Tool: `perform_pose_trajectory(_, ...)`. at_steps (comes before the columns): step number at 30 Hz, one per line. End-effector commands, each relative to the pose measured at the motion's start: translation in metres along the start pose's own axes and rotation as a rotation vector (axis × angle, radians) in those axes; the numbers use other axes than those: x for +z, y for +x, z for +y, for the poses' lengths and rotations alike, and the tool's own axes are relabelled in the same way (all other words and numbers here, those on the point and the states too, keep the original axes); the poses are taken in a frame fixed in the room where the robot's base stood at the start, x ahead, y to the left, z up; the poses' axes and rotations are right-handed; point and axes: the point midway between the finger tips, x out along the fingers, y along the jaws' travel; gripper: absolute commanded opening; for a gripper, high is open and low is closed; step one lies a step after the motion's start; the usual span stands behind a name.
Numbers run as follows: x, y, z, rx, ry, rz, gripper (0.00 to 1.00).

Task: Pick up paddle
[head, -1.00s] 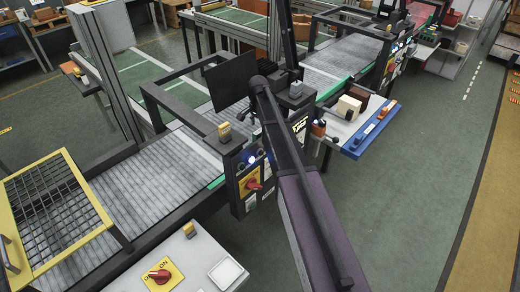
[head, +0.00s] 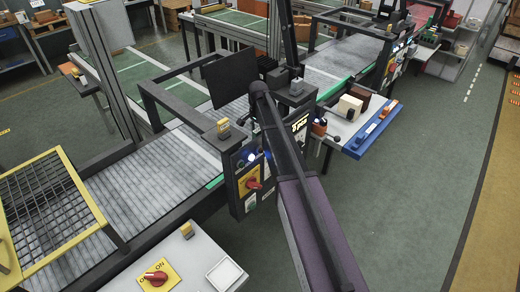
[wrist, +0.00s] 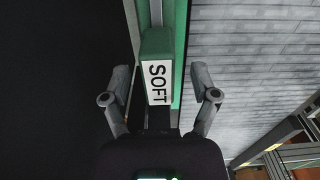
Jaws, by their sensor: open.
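I cannot make out a paddle for certain in either view. My gripper (wrist: 160,75) is open in the wrist view, its two fingers spread wide. Between the fingers, farther along the view, is a green block (wrist: 156,42) with a white face (wrist: 158,83) lettered "SOFT". The fingers stand to either side of it, with visible gaps. I cannot tell how far beyond the fingertips it lies. In the head view my arm reaches up over the machine, and my gripper is not clearly seen there.
A grey conveyor (head: 110,190) runs beside me, with a red-knobbed control panel (head: 250,183) on its side. A side shelf (head: 345,127) with a blue edge holds small items. A yellow-framed mesh guard (head: 50,215) stands left. Green floor (head: 430,190) is open at right.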

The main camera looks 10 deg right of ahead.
Motion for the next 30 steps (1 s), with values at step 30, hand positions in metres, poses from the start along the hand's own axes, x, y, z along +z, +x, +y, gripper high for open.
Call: perform_pose_trajectory(30,0.0002,0.0155,-0.0002,0.000,0.000,0.000,0.44)
